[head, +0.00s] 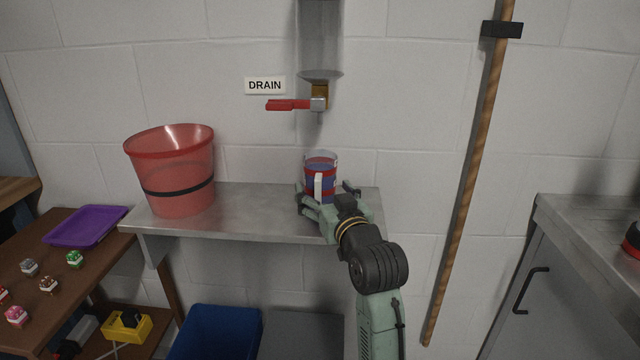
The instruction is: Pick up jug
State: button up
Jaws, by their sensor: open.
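The jug (321,164) stands upright on the metal shelf (255,215), below the drain tap. It has a clear rim, blue and red on its body, and a pale strip or handle facing my arm. My gripper (326,192) reaches in from the lower right, with its fingers spread open on either side of the jug's lower part. The fingers cover some of the jug's base. I cannot tell whether a finger touches it.
A red bucket (176,172) stands left on the shelf. A red tap lever (288,104) and a pipe (320,40) hang above the jug. A wooden pole (468,190) leans at right. A blue bin (217,333) is below. A brown table (60,255) holds a purple tray (86,226).

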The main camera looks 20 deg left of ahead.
jog(key=shift+c, duration=0.3)
jog(key=c, duration=1.5)
